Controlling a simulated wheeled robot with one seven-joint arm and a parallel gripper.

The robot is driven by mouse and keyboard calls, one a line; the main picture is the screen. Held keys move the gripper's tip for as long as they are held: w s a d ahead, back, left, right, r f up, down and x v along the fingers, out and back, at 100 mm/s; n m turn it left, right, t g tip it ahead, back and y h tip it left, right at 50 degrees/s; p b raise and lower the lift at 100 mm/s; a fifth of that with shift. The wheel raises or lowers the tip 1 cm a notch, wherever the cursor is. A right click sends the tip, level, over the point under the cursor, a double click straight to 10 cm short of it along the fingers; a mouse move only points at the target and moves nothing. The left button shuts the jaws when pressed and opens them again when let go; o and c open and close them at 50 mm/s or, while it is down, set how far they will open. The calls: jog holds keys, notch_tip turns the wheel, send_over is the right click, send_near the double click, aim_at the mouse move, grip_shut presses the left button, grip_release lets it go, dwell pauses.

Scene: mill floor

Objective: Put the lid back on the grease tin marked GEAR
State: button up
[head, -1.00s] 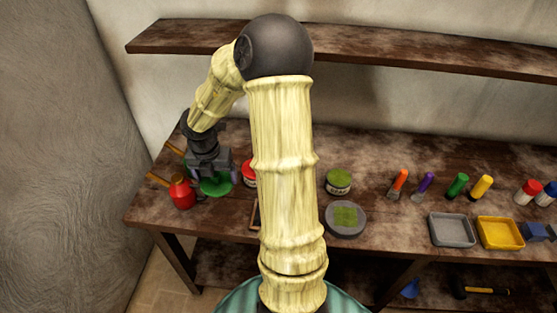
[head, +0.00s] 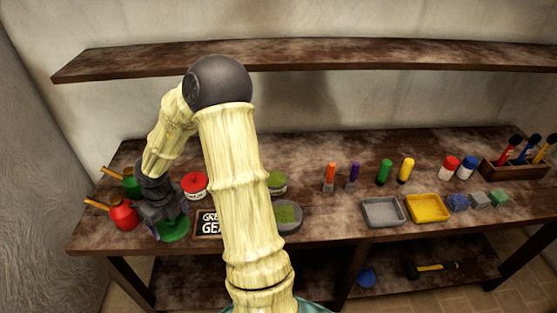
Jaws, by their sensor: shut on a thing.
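My gripper (head: 165,212) is at the left end of the bench, shut on a round green lid (head: 174,231). The lid shows below the jaws; its clearance from the bench cannot be told. A red-topped tin (head: 194,184) stands behind and to the right of it, its label too small to read. A tin with an olive-green top (head: 277,183) stands further right, partly hidden by my arm.
A red pot (head: 122,214) and a green pot (head: 131,182), both with wooden handles, stand left of my gripper. A grey disc with an olive patch (head: 288,216) lies right of my arm. Grey (head: 382,211) and yellow trays (head: 427,208) lie further right. A shelf (head: 320,57) runs above.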

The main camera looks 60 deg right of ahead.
aim_at(165, 231)
jog(key=f+n, duration=0.1)
jog(key=n, duration=0.2)
jog(key=a+f+n, duration=0.1)
jog(key=f+n, duration=0.1)
jog(key=n, duration=0.1)
jog(key=a+f+n, duration=0.1)
jog(key=n, duration=0.2)
jog(key=shift+w+a+f+y, duration=0.15)
jog(key=shift+w+a+y, duration=0.1)
jog(key=shift+y, duration=0.15)
jog(key=a+f+n+g, duration=0.1)
jog(key=a+f+n, duration=0.3)
jog(key=n, duration=0.9)
jog(key=a+f+n+g, duration=0.1)
jog(key=a+f+n, duration=0.3)
jog(key=f+n, duration=0.4)
jog(key=shift+a+n+g+h, duration=0.3)
jog(key=shift+a+n+h, duration=0.1)
jog(key=shift+n, duration=2.7)
jog(key=shift+a+f, duration=0.1)
